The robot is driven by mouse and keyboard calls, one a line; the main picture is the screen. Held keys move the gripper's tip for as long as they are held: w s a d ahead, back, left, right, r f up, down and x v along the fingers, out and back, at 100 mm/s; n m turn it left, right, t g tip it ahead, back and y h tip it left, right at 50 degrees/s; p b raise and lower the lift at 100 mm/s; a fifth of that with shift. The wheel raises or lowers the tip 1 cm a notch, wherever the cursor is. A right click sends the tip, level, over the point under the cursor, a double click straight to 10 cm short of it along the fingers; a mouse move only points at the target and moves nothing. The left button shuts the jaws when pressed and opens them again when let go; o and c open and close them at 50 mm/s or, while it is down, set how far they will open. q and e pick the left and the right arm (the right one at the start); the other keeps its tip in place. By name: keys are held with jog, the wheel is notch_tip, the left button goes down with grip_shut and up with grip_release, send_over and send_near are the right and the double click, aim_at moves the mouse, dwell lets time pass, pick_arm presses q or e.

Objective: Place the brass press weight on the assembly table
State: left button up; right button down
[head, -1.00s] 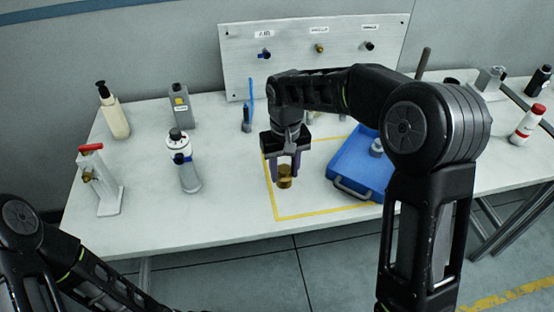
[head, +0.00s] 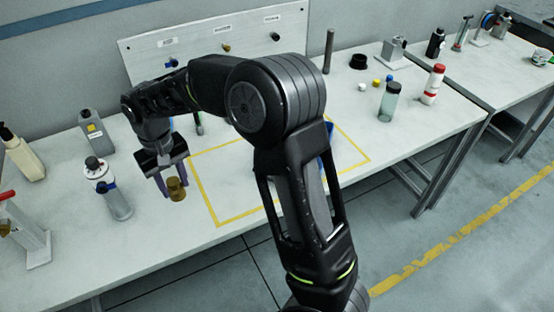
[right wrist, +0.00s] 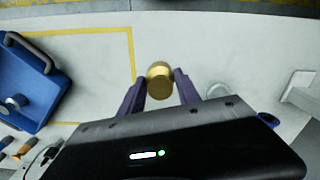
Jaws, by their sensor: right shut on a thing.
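The brass press weight (head: 176,189) is a small gold-coloured cylinder between the fingers of my right gripper (head: 168,186). In the right wrist view the weight (right wrist: 159,82) is held between the two purple-grey fingertips of that gripper (right wrist: 160,88). The assembly table (head: 130,245) is a long pale top with a yellow rectangle (head: 203,193) marked on it. The weight shows just left of the rectangle's left line, over bare table. I cannot tell whether its base touches the table. My left gripper is not in view.
A blue tray (right wrist: 25,85) is mostly hidden behind my right arm in the head view. A grey-white bottle (head: 108,188) and a stand with a red top (head: 28,235) are left of the gripper. Bare table lies in front of it. A panel (head: 150,60) stands behind.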

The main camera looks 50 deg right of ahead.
jog(key=s+d+m+b, duration=0.1)
jog(key=s+d+m, duration=0.3)
jog(key=d+m, duration=0.4)
jog(key=d, duration=0.7)
jog(key=shift+w+f+p, duration=0.1)
jog(key=shift+f+p, duration=0.2)
jog(key=shift+f, duration=2.8)
notch_tip(320, 180, down, 3)
jog(key=shift+f+p, duration=0.2)
jog(key=shift+p, duration=0.15)
jog(key=shift+f, duration=0.2)
